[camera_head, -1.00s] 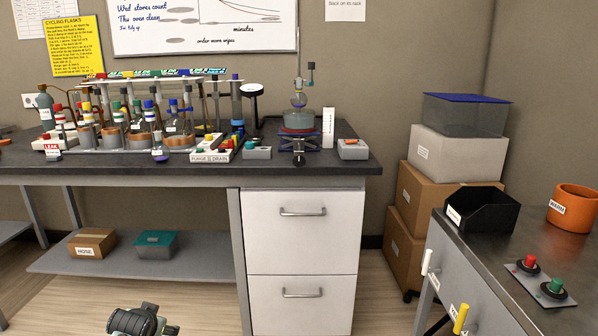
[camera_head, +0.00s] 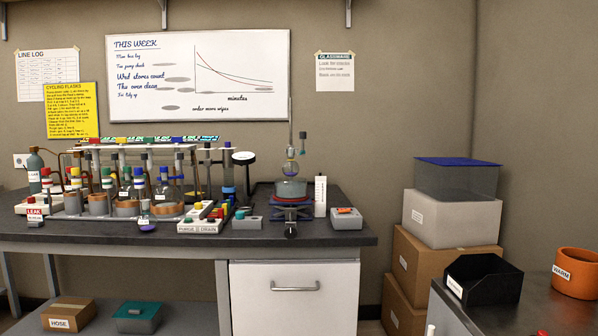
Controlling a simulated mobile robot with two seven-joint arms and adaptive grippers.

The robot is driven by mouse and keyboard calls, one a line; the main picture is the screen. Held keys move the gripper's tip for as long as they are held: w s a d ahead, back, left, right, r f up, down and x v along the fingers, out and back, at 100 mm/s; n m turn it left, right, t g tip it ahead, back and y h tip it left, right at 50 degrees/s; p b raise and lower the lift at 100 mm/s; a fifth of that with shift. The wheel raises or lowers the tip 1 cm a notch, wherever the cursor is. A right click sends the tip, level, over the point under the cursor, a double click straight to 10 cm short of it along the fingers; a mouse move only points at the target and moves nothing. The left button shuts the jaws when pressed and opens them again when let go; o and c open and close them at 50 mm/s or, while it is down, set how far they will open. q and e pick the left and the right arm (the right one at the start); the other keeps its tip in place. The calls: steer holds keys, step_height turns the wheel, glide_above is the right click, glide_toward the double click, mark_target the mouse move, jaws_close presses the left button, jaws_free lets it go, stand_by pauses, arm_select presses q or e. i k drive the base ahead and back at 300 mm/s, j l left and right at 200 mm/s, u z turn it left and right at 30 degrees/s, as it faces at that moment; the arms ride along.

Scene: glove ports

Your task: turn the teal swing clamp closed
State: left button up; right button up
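I cannot pick out a teal swing clamp for certain in the head view. The glassware rig (camera_head: 130,190) on the dark bench (camera_head: 330,235) holds several flasks with coloured caps, and its small parts are too fine to tell apart. A round-bottom flask (camera_head: 290,168) on a stand sits over a pot on a blue-and-black jack (camera_head: 290,210) at the bench's right. Neither of my grippers shows in this view.
The front of the bench holds a PURGE/DRAIN block (camera_head: 200,227) and a grey box with a red top (camera_head: 346,218). Stacked boxes (camera_head: 450,225) stand right of the bench. A side table carries a black bin (camera_head: 485,280) and an orange WARM pot (camera_head: 575,273). A teal-lidded box (camera_head: 138,315) sits on the low shelf.

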mark_target(301, 135)
steer(key=i+l, duration=0.1)
steer(key=i, duration=0.55)
steer(key=i+l, duration=0.1)
steer(key=i, duration=0.55)
steer(key=j+z, duration=0.35)
steer(key=j, duration=0.35)
steer(key=i+j, duration=0.1)
steer(key=i+l+u, duration=0.35)
steer(key=l, duration=0.35)
steer(key=k+j, duration=0.1)
steer(key=j, duration=2.4)
steer(key=j+z, duration=0.1)
steer(key=j, duration=0.25)
steer(key=k+j, duration=0.15)
steer(key=j, duration=0.2)
steer(key=k+j+z, duration=0.15)
steer(key=j, duration=0.2)
steer(key=i, duration=0.05)
